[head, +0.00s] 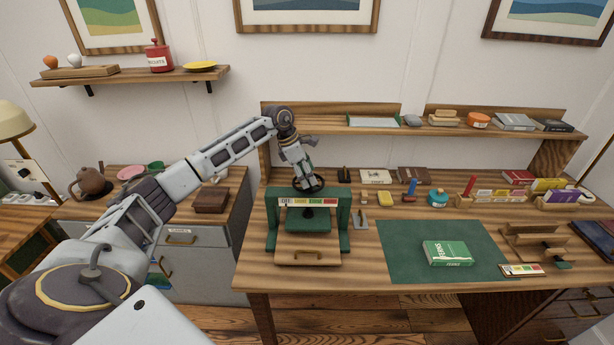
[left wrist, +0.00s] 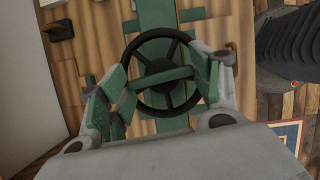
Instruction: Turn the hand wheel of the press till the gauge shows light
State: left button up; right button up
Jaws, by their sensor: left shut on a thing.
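The green press (head: 344,232) stands on the left part of the wooden desk. Its dark hand wheel (head: 309,188) sits on top, partly hidden by my left gripper (head: 303,180). In the left wrist view the round black wheel (left wrist: 180,38) with a green crossbar lies between the fingers of my left gripper (left wrist: 165,85), which is shut on it from above. The gauge (head: 308,201) is a strip of coloured, lettered bands across the press's front beam. Its pointer is too small to read. My right gripper is not in view.
A green mat (head: 400,262) with a green box (head: 447,253) lies right of the press. A small metal tool (head: 360,222) lies close to its right side. A brown box (head: 211,200) is on the left cabinet.

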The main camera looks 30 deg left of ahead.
pick_arm(q)
jog(key=shift+w+m+g, duration=0.1)
jog(key=shift+m+g, duration=0.3)
jog(key=shift+m, duration=0.7)
jog(key=shift+a+m, duration=0.1)
jog(key=shift+m, duration=0.2)
jog(key=shift+h, duration=0.3)
jog(key=o, duration=1)
jog(key=shift+r, duration=0.15)
jog(key=shift+v, duration=5.85)
